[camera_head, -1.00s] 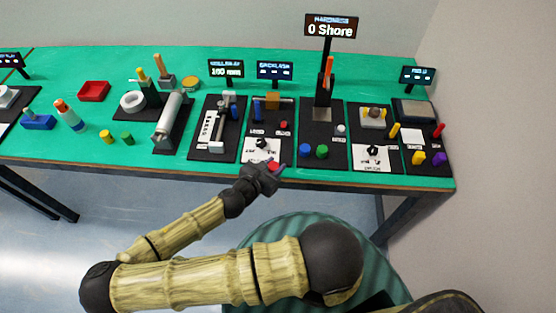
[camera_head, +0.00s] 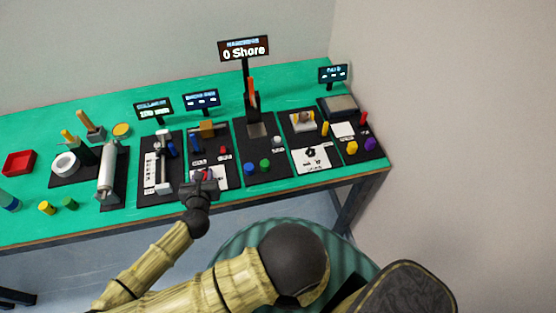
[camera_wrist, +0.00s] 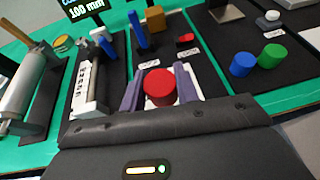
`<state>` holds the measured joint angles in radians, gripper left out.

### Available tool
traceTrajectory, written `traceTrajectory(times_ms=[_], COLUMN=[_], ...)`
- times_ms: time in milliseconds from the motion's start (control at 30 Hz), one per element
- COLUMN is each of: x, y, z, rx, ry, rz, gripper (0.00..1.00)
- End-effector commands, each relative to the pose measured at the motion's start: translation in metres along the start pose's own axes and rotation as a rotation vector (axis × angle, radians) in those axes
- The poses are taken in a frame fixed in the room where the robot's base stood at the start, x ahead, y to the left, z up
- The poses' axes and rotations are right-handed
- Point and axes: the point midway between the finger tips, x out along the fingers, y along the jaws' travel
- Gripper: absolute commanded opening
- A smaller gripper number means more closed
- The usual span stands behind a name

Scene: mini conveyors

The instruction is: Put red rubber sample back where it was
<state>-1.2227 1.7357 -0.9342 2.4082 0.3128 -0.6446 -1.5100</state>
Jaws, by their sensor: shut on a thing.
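My gripper (camera_wrist: 160,91) is shut on the red rubber sample (camera_wrist: 159,88), a red cylinder between its two purple-grey fingers in the wrist view. In the head view my gripper (camera_head: 201,178) is over the front part of the backlash station, and the red sample is largely covered by the fingers. The hardness station (camera_head: 282,165), a dark mat under a "0 Shore" sign (camera_head: 243,48), lies to the right. A blue sample (camera_head: 250,167) and a green sample (camera_head: 265,165) stand side by side at its front, also seen in the wrist view (camera_wrist: 271,55).
A small red piece (camera_head: 223,150) lies on the backlash mat, behind my gripper. The caliper station (camera_head: 162,188) is just left. A tall stand with an orange-topped lever (camera_head: 252,92) rises from the hardness mat. Bare green table shows at the front edge (camera_head: 300,186).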

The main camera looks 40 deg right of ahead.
Motion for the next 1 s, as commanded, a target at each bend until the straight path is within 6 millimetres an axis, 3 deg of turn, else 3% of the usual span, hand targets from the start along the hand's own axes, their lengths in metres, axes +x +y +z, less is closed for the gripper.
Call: traceTrajectory(times_ms=[33, 500, 1000], x=[0.0, -0.01, -0.013], y=[0.007, 0.071, 0.077], z=[0.017, 0.09, 0.093], rx=[-0.02, -0.224, -0.249], ry=[0.0, -0.001, 0.0], rz=[0.053, 0.545, 0.605], gripper=[0.05, 0.05, 0.05])
